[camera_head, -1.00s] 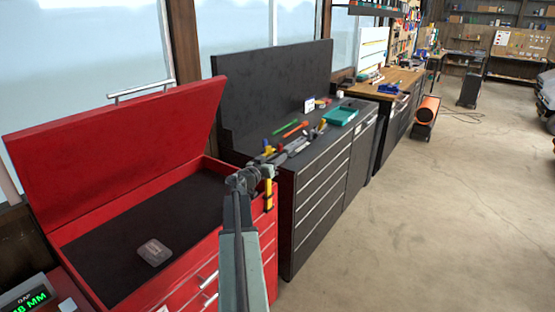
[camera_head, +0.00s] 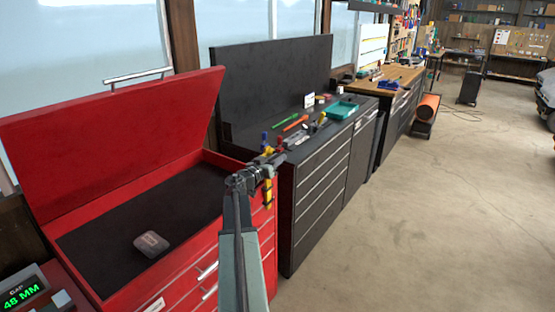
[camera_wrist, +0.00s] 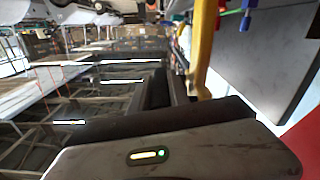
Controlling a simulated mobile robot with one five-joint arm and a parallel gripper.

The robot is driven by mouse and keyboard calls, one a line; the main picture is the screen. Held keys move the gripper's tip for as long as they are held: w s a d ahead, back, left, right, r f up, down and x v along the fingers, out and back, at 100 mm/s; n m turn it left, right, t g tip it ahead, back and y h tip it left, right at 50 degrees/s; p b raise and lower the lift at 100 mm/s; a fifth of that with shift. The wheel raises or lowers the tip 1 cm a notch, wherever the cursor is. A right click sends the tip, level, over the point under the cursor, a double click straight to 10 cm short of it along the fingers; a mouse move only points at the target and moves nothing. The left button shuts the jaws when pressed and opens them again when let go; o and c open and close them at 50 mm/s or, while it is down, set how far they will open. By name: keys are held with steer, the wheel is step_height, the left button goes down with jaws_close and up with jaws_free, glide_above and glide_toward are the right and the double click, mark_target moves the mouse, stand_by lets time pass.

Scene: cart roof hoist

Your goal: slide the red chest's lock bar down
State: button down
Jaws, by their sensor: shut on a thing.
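The red chest (camera_head: 235,252) stands at the left with its lid (camera_head: 115,155) up. A yellow bar, which looks like the lock bar (camera_head: 268,196), stands upright at the chest's right front corner. My gripper (camera_head: 270,164) is at the bar's upper part, shut on it; my own wrist and fingers hide some of the contact. In the wrist view the yellow bar (camera_wrist: 203,45) runs along the dark fingers (camera_wrist: 168,88). How far down the bar sits in its guides cannot be told.
A dark drawer cabinet (camera_head: 322,190) stands close to the right of the chest, with tools and a teal tray (camera_head: 342,111) on top. A small grey box (camera_head: 151,243) lies inside the chest. Floor (camera_head: 420,220) is open at the right.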

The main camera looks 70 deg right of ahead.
step_height(320, 180, down, 14)
steer(key=b, duration=1.2)
steer(key=shift+f+b, duration=0.2)
steer(key=shift+b, duration=0.1)
steer(key=c, duration=1.5)
jaws_free()
steer(key=shift+r, duration=0.1)
steer(key=shift+c, duration=0.2)
steer(key=shift+a, duration=0.1)
